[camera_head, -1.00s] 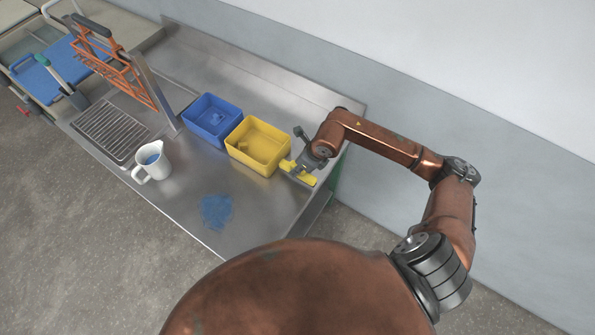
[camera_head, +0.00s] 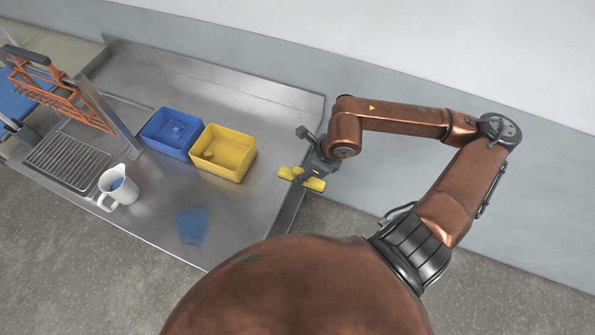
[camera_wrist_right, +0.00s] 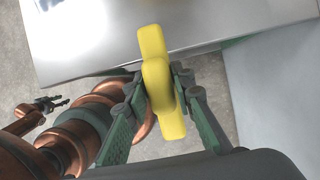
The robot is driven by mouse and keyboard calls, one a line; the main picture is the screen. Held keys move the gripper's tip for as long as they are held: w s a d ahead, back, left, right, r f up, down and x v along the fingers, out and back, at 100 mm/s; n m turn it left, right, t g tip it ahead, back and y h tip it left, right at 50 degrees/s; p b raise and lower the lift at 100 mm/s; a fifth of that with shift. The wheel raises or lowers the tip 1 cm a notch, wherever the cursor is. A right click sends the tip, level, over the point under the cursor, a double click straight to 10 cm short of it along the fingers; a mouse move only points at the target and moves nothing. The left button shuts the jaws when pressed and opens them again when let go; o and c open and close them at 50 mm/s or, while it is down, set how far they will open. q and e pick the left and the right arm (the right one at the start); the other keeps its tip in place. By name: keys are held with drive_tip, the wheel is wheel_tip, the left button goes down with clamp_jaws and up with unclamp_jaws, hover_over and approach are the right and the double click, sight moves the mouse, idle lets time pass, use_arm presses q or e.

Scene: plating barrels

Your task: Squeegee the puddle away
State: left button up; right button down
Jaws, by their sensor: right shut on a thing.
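A blue puddle (camera_head: 191,225) lies on the steel worktop (camera_head: 245,205) near its front edge. My right gripper (camera_head: 311,172) is shut on a yellow squeegee (camera_head: 290,174), held at the right end of the worktop, well apart from the puddle. In the right wrist view the yellow squeegee (camera_wrist_right: 157,80) sits between the green-grey fingers of my right gripper (camera_wrist_right: 160,88). My left gripper (camera_wrist_right: 52,107) shows small at the left of that view, away from the worktop; its fingers are too small to judge. The puddle is out of the wrist view.
A yellow bin (camera_head: 237,170) and a blue bin (camera_head: 165,147) stand behind the puddle, each with something small inside. A white jug (camera_head: 118,190) with blue contents stands left of it. An orange rack (camera_head: 62,97) stands at the left. Worktop right of the puddle is clear.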

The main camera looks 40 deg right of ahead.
drive_tip(key=c, duration=2.2)
unclamp_jaws()
drive_tip(key=shift+c, duration=0.2)
drive_tip(key=c, duration=0.4)
